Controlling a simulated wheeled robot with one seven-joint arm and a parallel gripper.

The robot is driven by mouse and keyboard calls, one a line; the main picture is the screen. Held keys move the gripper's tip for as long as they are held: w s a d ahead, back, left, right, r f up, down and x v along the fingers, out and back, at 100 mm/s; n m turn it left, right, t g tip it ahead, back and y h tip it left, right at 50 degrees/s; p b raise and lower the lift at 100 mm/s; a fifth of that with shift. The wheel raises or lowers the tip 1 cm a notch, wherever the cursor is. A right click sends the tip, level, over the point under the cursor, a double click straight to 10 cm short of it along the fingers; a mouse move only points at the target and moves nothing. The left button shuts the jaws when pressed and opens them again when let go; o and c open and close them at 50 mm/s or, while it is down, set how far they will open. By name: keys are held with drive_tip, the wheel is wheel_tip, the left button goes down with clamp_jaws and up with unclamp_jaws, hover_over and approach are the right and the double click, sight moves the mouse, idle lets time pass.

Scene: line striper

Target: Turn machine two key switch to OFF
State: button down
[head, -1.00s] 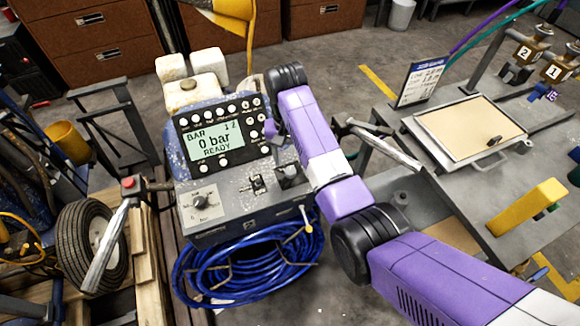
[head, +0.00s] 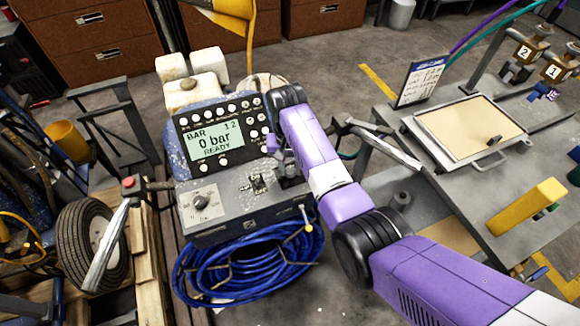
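A dark rotary switch (head: 200,201) with small markings sits at the panel's left. A small black switch with lettering around it (head: 258,184) is near the panel's middle. I cannot tell which of these is the key switch, or read its setting surely. My gripper (head: 289,178) is over the panel's right part, right of the black switch. My own wrist and forearm hide much of it and that part of the panel. Its fingers are not clear.
A handlebar lever with a red button (head: 128,183) is at left and another lever (head: 385,148) is at right. A blue hose coil (head: 250,262) hangs below the box. A bench with a tray (head: 470,130) and yellow block (head: 527,206) stands right.

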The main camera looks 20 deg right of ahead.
drive_tip(key=shift+r, duration=0.1)
drive_tip(key=shift+n+p, duration=0.75)
drive_tip(key=shift+n, duration=0.35)
drive_tip(key=n+p, duration=0.1)
drive_tip(key=n, duration=0.2)
drive_tip(key=shift+n+p, duration=0.3)
drive_tip(key=n+p, duration=0.1)
drive_tip(key=n, duration=0.4)
drive_tip(key=shift+n+p, duration=0.35)
drive_tip(key=shift+n, duration=0.35)
drive_tip(key=c, duration=1.1)
unclamp_jaws()
drive_tip(key=shift+o, duration=0.2)
